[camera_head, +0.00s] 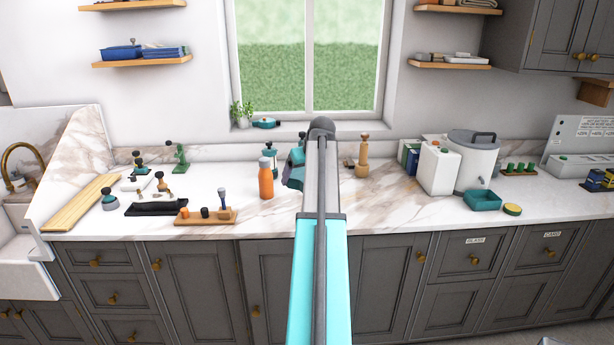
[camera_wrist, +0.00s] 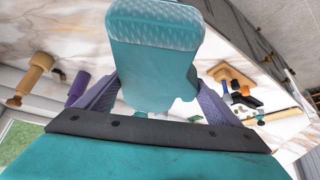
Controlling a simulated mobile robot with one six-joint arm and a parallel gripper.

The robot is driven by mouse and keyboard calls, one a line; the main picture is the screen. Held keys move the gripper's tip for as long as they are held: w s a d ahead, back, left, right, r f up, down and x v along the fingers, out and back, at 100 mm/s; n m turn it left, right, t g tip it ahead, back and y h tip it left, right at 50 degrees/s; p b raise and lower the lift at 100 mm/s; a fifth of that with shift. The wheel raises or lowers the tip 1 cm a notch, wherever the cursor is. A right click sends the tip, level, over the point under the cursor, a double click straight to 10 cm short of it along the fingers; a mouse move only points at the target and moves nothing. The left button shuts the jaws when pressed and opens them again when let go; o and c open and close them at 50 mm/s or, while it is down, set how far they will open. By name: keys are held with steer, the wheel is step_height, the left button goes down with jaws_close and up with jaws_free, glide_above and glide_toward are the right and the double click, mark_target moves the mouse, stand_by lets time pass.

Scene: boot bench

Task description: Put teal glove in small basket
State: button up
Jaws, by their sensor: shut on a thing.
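The teal glove (camera_wrist: 155,45) is held in my gripper (camera_wrist: 157,92) in the wrist view. The two purple-grey fingers press on its sides, and its pale textured end points away from my wrist. In the head view my gripper (camera_head: 294,172) shows only in part, left of my arm link and above the counter, beside the orange bottle. My arm hides most of it, and I cannot make out the glove there.
An orange bottle (camera_head: 266,179) stands close left of my gripper. A wooden peg figure (camera_head: 363,156), a white box (camera_head: 439,167) and a grey-white canister (camera_head: 474,158) stand to the right. A yellow-topped sponge (camera_head: 512,209) lies beside the container. The counter front right of my arm is clear.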

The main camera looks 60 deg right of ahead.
steer(key=w+a+f+n+y+b, duration=0.1)
steer(key=w+a+f+n+b, duration=0.1)
steer(key=w+a+f, duration=0.55)
steer(key=w+a+f+n+t+y+b, duration=0.1)
steer(key=w+a+f+n, duration=0.1)
steer(key=w+a, duration=0.95)
steer(key=w+a+f+n+y+b, duration=0.15)
steer(key=w+a+f, duration=0.3)
steer(key=a, duration=0.95)
steer(key=a+f+b, duration=0.1)
steer(key=a+f, duration=0.3)
steer(key=a, duration=0.7)
steer(key=s+a+f+b, duration=0.1)
steer(key=a+f, duration=0.4)
steer(key=a, duration=0.7)
steer(key=s+a+f+b, duration=0.1)
steer(key=a+f+b, duration=0.2)
steer(key=a, duration=0.9)
steer(key=shift+f+n, duration=0.35)
steer(key=shift+f, duration=0.85)
steer(key=shift+a, duration=0.25)
